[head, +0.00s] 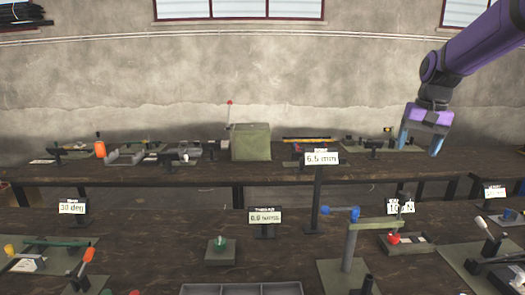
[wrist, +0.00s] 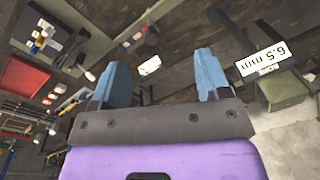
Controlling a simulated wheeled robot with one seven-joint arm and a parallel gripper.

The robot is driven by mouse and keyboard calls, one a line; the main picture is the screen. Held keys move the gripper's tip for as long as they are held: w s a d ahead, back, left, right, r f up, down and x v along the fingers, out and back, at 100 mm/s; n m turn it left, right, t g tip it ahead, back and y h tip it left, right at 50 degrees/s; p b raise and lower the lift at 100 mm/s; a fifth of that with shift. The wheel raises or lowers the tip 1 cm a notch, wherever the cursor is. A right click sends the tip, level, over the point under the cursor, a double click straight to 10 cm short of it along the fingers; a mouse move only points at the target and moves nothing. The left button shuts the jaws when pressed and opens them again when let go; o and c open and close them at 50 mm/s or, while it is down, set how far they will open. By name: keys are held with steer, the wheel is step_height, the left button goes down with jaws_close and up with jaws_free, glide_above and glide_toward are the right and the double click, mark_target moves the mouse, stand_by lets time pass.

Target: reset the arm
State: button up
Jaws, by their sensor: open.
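My gripper (head: 421,141) hangs from my purple arm at the right of the head view, in front of the far bench and the wall. Its two blue fingers are apart with nothing between them. In the wrist view my gripper (wrist: 168,82) also shows spread and empty, above a dark wooden surface. A small white tag and a dark stand show beyond the fingertips there. No object is in contact with the fingers.
A near bench (head: 150,240) carries levers, green plates and display signs. A tall "6.5 mm" sign (head: 321,158) stands left of my gripper. A far bench (head: 300,173) holds a green box (head: 250,142) and several devices.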

steer(key=s+a+r+n+t, duration=0.1)
steer(key=s+a+r, duration=0.15)
steer(key=s, duration=0.55)
steer(key=s+a+r+n+t, duration=0.1)
steer(key=s+a+r, duration=0.15)
steer(key=s, duration=0.55)
steer(key=s+a+f+n+t, duration=0.1)
steer(key=s+f, duration=0.1)
steer(key=s, duration=0.4)
steer(key=s+a+f+n+t+h, duration=0.1)
steer(key=s+f, duration=0.1)
steer(key=s, duration=0.5)
steer(key=shift+s+a+f+t, duration=0.15)
steer(key=shift+s+a+t, duration=0.1)
steer(key=shift+t, duration=0.05)
stand_by(1.9)
